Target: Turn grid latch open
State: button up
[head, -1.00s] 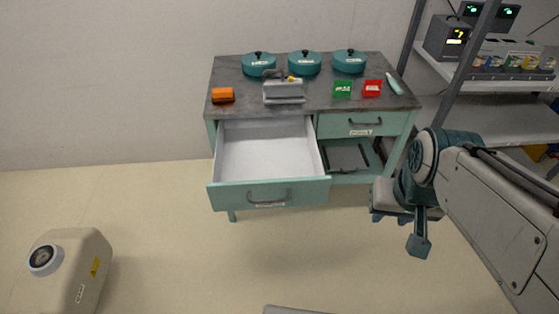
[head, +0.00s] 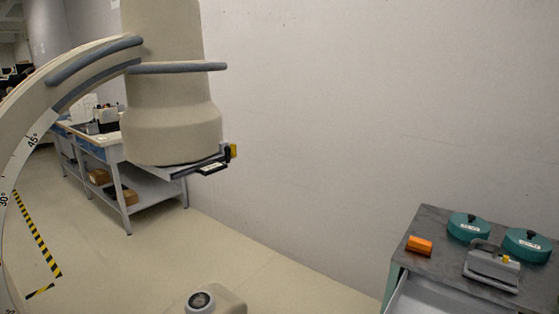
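A large beige cylindrical head (head: 172,110) hangs from a curved arm marked with degree figures at the left of the head view. Under it sits a flat dark slab, seen edge-on. A small black latch-like part (head: 213,164) with a white label sticks out at the slab's right end, with a yellow piece (head: 233,151) beside it. The label is too small to read, so I cannot tell for certain that this is the grid latch or how it is turned. My gripper is not in view.
A grey-topped cart (head: 436,222) at the lower right has an open drawer (head: 440,297), an orange block (head: 419,245), teal lidded pots (head: 468,226) and a grey metal device (head: 492,266). A workbench (head: 128,190) stands at the back left. A beige unit (head: 222,303) is at the bottom. Floor between is clear.

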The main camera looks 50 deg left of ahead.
aim_at(232, 149)
jog(key=u, duration=2.4)
jog(key=i, duration=0.75)
jog(key=z, duration=0.3)
